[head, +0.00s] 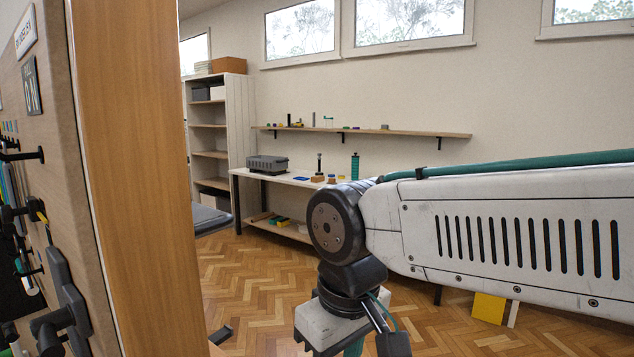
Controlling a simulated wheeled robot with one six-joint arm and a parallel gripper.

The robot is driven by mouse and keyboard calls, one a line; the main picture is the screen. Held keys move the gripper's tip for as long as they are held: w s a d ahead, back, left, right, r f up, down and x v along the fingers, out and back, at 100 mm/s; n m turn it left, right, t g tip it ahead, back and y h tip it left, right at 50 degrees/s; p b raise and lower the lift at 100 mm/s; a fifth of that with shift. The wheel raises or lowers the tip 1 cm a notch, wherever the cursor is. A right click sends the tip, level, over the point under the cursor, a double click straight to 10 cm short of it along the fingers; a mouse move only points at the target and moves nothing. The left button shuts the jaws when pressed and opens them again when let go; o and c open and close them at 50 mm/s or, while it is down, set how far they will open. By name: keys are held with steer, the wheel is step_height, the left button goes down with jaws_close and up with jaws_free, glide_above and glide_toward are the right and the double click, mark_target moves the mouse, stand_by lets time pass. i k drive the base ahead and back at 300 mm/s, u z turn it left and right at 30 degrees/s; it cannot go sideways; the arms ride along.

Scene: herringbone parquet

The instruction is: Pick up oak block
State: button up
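I cannot pick out the oak block for certain. A small orange-brown block (318,179) sits on the white workbench (285,180) at the far side of the room, with a dark upright post at it; it is too small to tell if it is oak. My arm reaches in from the right, and its wrist bends down to the bottom edge. My gripper's fingers are not visible, so what they hold is hidden.
A tool panel with a wooden edge (135,170) stands close on the left. A wall shelf (430,134), a tall shelving unit (240,120) and a grey case (267,164) are at the back. A yellow panel (488,308) is low at right. Parquet floor lies open between.

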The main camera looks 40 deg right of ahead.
mark_target(318, 179)
steer(key=k, duration=0.5)
steer(key=z, duration=0.95)
steer(key=i, duration=7.05)
steer(key=z, duration=0.9)
